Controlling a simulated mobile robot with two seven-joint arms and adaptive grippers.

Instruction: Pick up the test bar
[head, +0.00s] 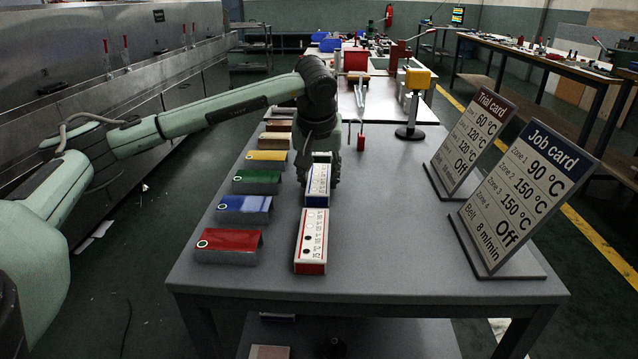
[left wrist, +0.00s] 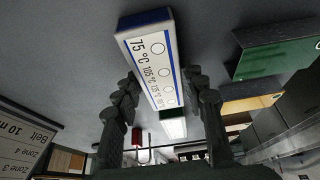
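A white test bar with blue edges (head: 318,185), printed with temperatures and round dots, lies on the grey table. It fills the middle of the left wrist view (left wrist: 150,55). My left gripper (left wrist: 162,82) points down over its far part, one finger on each side. The fingers look spread, with narrow gaps to the bar, and the bar seems to rest on the table. The gripper hides the bar's far end in the head view. A similar white bar with red edges (head: 312,240) lies nearer the front. My right gripper is in neither view.
Coloured blocks, red (head: 228,245), blue (head: 244,208), green (head: 257,181) and others, line the table's left side. A trial card (head: 474,137) and a job card (head: 524,193) stand at the right. A yellow-topped stand (head: 415,80) is behind.

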